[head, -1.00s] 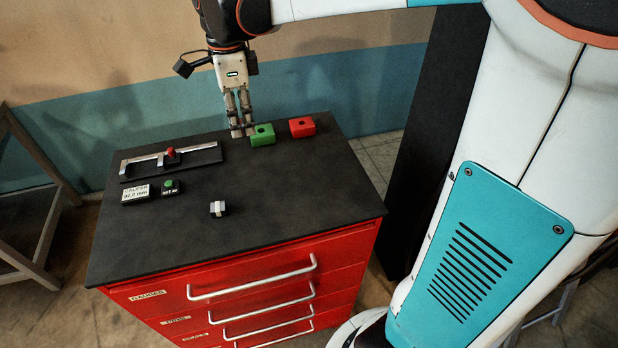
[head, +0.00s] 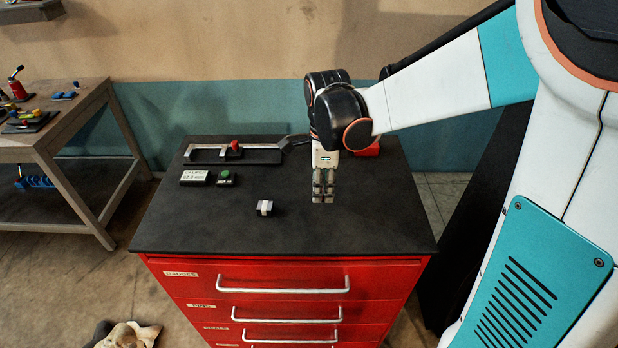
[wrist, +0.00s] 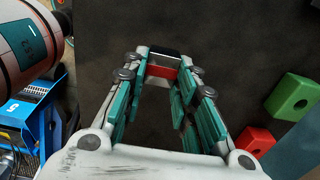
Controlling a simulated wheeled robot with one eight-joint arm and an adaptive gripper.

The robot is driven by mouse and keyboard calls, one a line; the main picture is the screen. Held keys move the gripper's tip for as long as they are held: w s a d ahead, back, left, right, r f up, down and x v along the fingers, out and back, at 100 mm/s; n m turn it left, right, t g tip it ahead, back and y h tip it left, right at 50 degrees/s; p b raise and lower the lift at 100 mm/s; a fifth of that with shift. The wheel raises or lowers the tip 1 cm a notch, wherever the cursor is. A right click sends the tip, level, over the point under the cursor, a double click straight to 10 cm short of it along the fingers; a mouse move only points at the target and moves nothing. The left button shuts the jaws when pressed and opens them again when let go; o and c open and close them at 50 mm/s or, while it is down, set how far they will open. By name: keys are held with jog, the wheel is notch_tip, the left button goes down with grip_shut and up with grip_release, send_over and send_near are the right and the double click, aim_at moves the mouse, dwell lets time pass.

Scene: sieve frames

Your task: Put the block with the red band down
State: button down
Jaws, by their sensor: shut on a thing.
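My gripper (head: 323,199) points down over the right part of the dark cabinet top (head: 200,228). In the wrist view my gripper (wrist: 161,72) is shut on the block with the red band (wrist: 162,71). That block shows a dark part, a pale part and the red band between the fingertips. In the head view the fingers hide it. I cannot tell whether it touches the cabinet top. A second small block, dark with a white band (head: 264,208), sits on the top to the left of my gripper.
A red holed block (head: 368,149) and a green holed block (wrist: 293,97) stand behind. The front right of the top is clear.

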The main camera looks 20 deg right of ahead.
aim_at(322, 210)
jog(key=shift+f+b, duration=0.35)
jog(key=shift+f, duration=1.95)
jog(key=shift+f, duration=0.2)
jog(key=c, duration=1.3)
grip_release()
jog(key=shift+r, duration=0.1)
